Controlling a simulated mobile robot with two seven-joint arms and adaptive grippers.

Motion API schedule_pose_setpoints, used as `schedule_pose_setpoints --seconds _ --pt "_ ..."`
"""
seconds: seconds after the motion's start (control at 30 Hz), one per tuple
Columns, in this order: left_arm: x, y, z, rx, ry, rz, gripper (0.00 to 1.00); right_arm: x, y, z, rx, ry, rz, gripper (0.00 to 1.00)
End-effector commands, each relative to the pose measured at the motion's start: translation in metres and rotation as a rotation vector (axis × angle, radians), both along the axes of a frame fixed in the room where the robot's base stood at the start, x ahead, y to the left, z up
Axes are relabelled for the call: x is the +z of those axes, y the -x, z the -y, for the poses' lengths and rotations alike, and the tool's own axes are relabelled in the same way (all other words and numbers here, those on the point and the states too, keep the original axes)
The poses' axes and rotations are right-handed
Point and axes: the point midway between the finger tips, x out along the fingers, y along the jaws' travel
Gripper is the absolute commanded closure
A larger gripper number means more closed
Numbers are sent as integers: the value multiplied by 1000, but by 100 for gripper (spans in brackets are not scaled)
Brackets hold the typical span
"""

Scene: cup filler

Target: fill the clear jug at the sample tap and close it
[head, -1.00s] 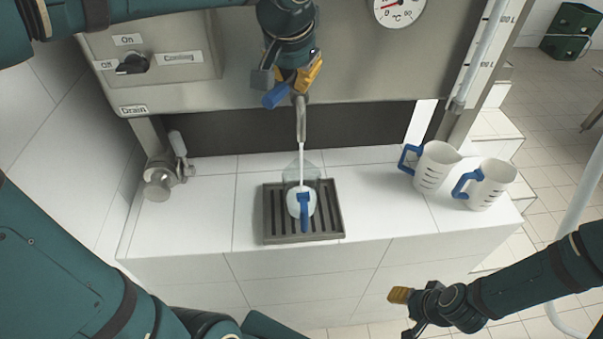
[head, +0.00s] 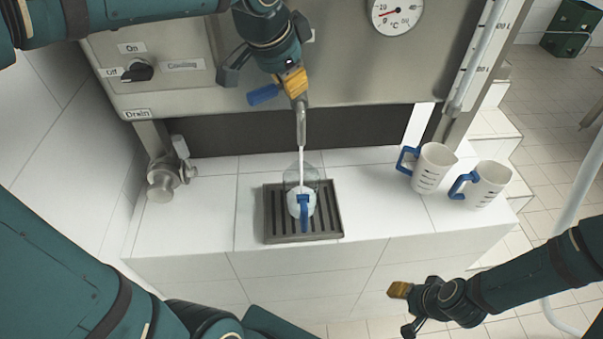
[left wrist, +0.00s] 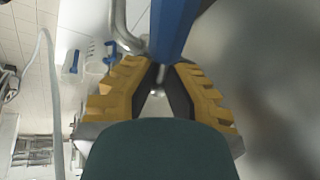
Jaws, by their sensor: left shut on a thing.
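The clear jug (head: 303,180) with a blue handle (head: 304,212) stands upright on the dark slatted drip tray (head: 330,225). A thin water stream runs from the tap spout (head: 301,125) into it, and pale water shows inside; the exact level is hard to read. My left gripper (head: 292,84) is at the tap, shut on the lever, whose blue handle (head: 264,94) points left. In the left wrist view the yellow fingers (left wrist: 160,75) close in just below the blue handle (left wrist: 175,25). My right gripper (head: 400,292) is away at lower right, its finger gap unclear.
Two white jugs with blue handles (head: 434,168) (head: 486,184) stand on the tiled ledge at right. A drain valve (head: 163,178) is at left. An on/off knob (head: 137,71) and a dial gauge (head: 397,14) are on the steel panel. The ledge between valve and tray is clear.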

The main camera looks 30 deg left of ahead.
Motion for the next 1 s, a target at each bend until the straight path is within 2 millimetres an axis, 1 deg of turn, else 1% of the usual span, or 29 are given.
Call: schedule_pose_setpoints --seconds 0.3,0.6,1.0 --pt "0 -1 -1 -13 0 2 100 1 0 0 0 0 0 53" --pt "1 -2 -5 -164 -1 2 100 9 0 0 0 0 0 53" --pt "0 -2 -5 -171 -1 2 100 8 0 0 0 0 0 53"
